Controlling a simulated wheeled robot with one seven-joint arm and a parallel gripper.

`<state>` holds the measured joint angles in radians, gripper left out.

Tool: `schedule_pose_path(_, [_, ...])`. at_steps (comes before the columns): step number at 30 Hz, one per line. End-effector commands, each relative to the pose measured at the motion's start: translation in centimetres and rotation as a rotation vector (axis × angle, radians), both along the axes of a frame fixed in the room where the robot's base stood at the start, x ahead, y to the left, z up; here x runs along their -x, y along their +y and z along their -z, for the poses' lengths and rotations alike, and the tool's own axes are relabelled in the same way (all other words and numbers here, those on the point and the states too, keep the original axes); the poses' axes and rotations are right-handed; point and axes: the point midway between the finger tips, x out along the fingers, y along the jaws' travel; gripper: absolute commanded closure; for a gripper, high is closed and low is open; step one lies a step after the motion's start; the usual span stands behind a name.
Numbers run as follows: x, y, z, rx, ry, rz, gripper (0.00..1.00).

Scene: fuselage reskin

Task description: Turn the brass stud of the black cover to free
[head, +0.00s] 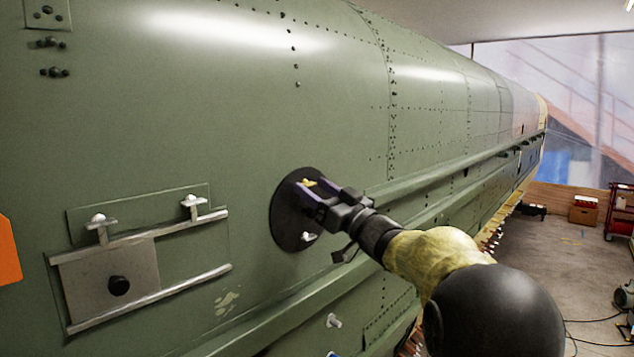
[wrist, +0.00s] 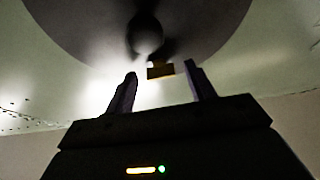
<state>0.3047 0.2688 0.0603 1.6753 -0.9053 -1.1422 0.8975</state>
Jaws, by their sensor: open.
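The black cover (head: 284,219) is a round dark disc on the green fuselage side in the head view. It also fills the top of the wrist view (wrist: 80,25). The brass stud (head: 309,183) shows near the cover's upper part. In the wrist view the brass stud (wrist: 160,70) is a small block between and just beyond my fingertips. My gripper (head: 308,195) is at the cover, with its two fingers open. In the wrist view my gripper (wrist: 160,75) has a finger on each side of the stud, with gaps visible. A dark rounded knob (wrist: 145,35) sits beyond the stud.
A pale fitting (head: 309,237) shows at the cover's lower edge. A long ridge (head: 440,180) runs along the fuselage.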

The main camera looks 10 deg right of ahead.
Motion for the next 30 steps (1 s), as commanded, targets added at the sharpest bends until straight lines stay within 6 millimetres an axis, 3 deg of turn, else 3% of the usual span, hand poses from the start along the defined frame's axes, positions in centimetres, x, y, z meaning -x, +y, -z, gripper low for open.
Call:
schedule_pose_path(7, [-0.08, 0.03, 0.03, 0.000, 0.000, 0.001, 0.45])
schedule_pose_path(14, [-0.07, 0.01, 0.04, 0.000, 0.000, 0.001, 0.89])
schedule_pose_path(15, [-0.07, 0.01, 0.04, 0.000, 0.000, 0.001, 0.90])
schedule_pose_path(30, [-0.15, -0.14, 0.34, 0.079, -0.057, 0.002, 0.91])
